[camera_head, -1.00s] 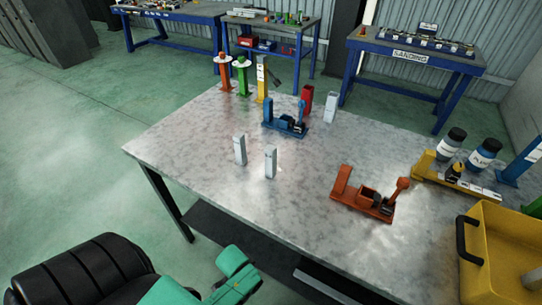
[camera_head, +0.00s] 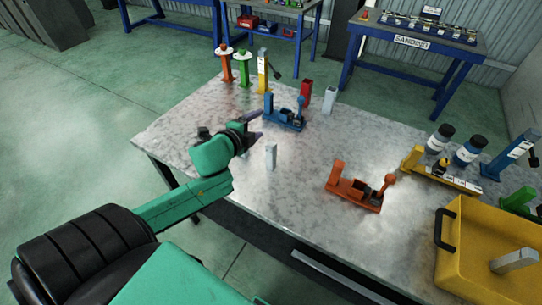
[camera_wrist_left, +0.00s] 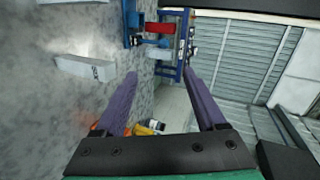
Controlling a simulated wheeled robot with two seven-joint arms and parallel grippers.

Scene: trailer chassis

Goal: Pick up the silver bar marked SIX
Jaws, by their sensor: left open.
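A silver bar (camera_head: 271,156) stands upright on the metal table, just right of my left gripper. My left gripper (camera_head: 256,127) is over the table, open and empty, its purple fingers apart. In the left wrist view, the open fingers (camera_wrist_left: 160,73) have nothing between them. A pale silver bar (camera_wrist_left: 84,67) lies left of them there, with a small dark mark too small to read. Another silver bar (camera_head: 329,100) stands farther back, by a red bar (camera_head: 305,93). I cannot tell which bar reads SIX. My right gripper is not in view.
A blue fixture (camera_head: 284,118) and an orange fixture (camera_head: 358,192) stand on the table (camera_head: 225,115). A yellow bin (camera_head: 470,255) with a silver piece is at the right. Red, green and yellow posts stand at the back edge.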

